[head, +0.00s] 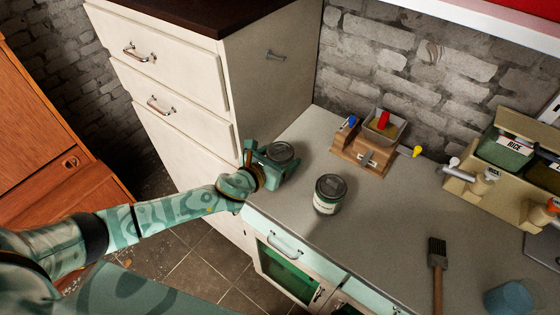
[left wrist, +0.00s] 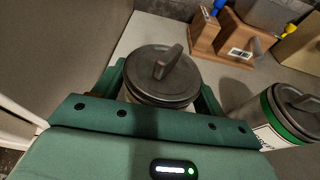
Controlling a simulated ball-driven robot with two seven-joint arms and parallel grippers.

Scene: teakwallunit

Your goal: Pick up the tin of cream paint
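A tin with a dark grey lid (head: 282,151) stands at the left end of the counter, between the fingers of my left gripper (head: 268,166). In the left wrist view the same tin (left wrist: 162,75) shows its lid and a raised handle, with a finger of the left gripper (left wrist: 163,95) on each side. I cannot tell whether the fingers press on it or whether it is lifted; its label and base are hidden. A second tin (head: 328,196) with a white label and green band stands apart to the right; it also shows in the left wrist view (left wrist: 280,115). My right gripper is not in view.
A wooden box with a grey bin (head: 370,148) stands behind the tins. A brush (head: 437,265), a blue cup (head: 508,298) and a beige rack (head: 470,187) are to the right. A cream cabinet (head: 270,90) rises close beside my left gripper. The middle counter (head: 385,225) is clear.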

